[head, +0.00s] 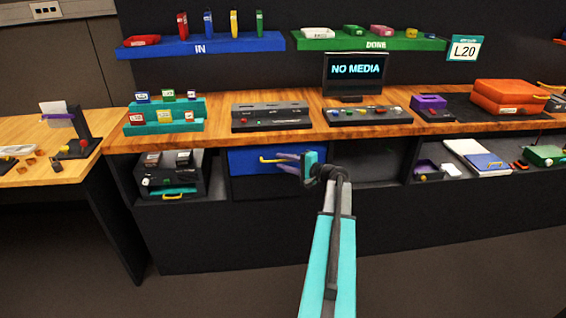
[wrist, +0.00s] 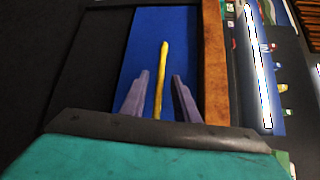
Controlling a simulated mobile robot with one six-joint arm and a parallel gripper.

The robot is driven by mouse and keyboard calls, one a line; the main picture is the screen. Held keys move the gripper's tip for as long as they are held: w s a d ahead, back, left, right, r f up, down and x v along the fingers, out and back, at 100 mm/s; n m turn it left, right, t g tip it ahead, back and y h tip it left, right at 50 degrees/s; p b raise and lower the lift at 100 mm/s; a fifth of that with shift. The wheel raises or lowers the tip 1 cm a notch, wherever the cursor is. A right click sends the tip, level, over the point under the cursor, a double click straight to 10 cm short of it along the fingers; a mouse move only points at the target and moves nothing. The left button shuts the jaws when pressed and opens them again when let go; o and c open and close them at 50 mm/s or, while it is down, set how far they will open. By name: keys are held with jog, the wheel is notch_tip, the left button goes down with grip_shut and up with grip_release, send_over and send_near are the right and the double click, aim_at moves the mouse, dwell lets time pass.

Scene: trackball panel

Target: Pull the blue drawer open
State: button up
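The blue drawer (head: 246,167) is under the wooden counter, and its front looks flush with the cabinet, so it appears closed. Its yellow bar handle (head: 268,160) runs level across the front, and my gripper hides its right part. My gripper (head: 281,161) is at the drawer front, with its purple fingers apart. In the wrist view the yellow handle (wrist: 161,75) shows between the two open fingers (wrist: 158,83), one on each side, with gaps to both. The blue drawer front (wrist: 185,50) fills the background there. I cannot tell how deep the handle sits between the fingers.
The wooden counter edge (head: 222,143) is just above the drawer. A dark drawer front (head: 258,188) lies below it. An open shelf with a black device (head: 172,175) is to the left, and an open bay (head: 380,168) to the right. The floor in front is clear.

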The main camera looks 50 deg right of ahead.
jog(key=shift+w, duration=0.1)
grip_shut()
jog(key=shift+a, duration=0.15)
